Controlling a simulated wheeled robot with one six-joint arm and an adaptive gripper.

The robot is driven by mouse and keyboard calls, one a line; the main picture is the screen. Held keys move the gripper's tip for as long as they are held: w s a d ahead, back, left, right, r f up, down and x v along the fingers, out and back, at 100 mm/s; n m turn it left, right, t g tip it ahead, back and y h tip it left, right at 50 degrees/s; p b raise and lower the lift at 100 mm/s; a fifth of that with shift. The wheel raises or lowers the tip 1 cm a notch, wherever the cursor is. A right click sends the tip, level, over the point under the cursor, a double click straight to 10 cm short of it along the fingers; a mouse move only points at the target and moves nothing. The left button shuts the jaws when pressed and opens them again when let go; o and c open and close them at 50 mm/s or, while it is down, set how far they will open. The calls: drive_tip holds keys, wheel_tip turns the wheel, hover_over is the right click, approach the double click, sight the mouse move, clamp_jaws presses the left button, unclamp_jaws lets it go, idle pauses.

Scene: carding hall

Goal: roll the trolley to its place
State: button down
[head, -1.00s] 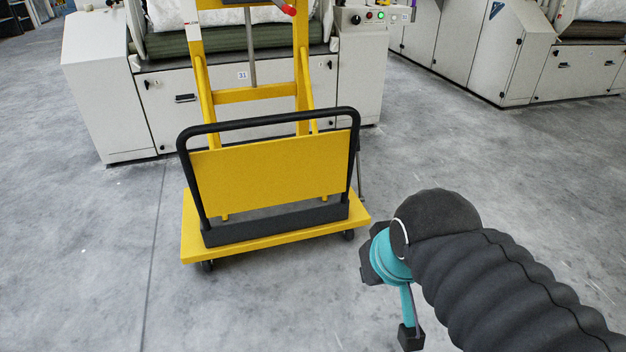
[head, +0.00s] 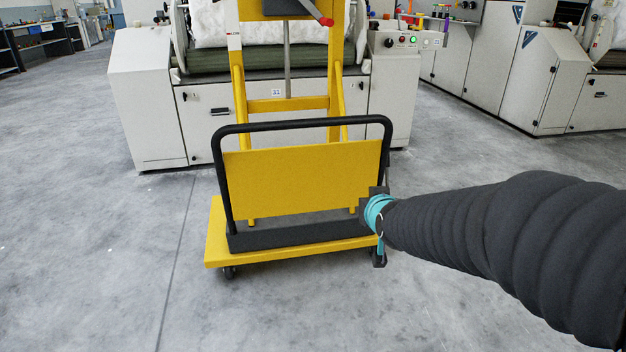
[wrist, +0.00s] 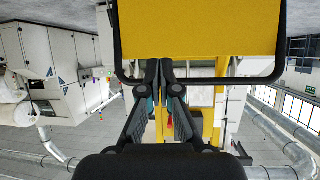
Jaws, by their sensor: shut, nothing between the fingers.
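The trolley has a yellow deck and panel (head: 300,175) inside a black tubular handle (head: 300,122), with small black casters on the floor. It stands upright in front of a machine. My gripper (head: 374,196) is shut and empty, and overlaps the trolley's right side in the head view; the gap between them is hard to judge. In the wrist view, which is upside down, my gripper's closed fingertips (wrist: 161,68) overlap the handle's top bar (wrist: 215,80) and the panel's edge (wrist: 200,30). I cannot tell whether they touch.
A yellow upright frame (head: 287,104) with a red-ended lever (head: 326,20) stands behind the trolley. The white machine marked 31 (head: 210,130) is close behind it. More white machines (head: 550,80) stand at the right. Open grey floor (head: 90,260) lies left and in front.

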drive_tip(key=w+a+f+t+y+b, duration=0.1)
drive_tip(key=w+a+f+t+b, duration=0.15)
drive_tip(key=w+a+f, duration=0.45)
drive_tip(key=n+t+y+p, duration=0.1)
drive_tip(key=t+y, duration=0.1)
drive_tip(key=t, duration=0.1)
approach(306, 179)
drive_tip(key=s, duration=0.1)
drive_tip(key=shift+d+r, duration=0.15)
drive_tip(key=shift+r, duration=0.05)
drive_tip(key=shift+f+b+x, duration=0.2)
drive_tip(key=shift+b+x, duration=1.45)
drive_tip(key=shift+x, duration=3.8)
drive_tip(key=x, duration=0.9)
drive_tip(key=shift+w, duration=0.35)
drive_tip(key=shift+f, duration=0.15)
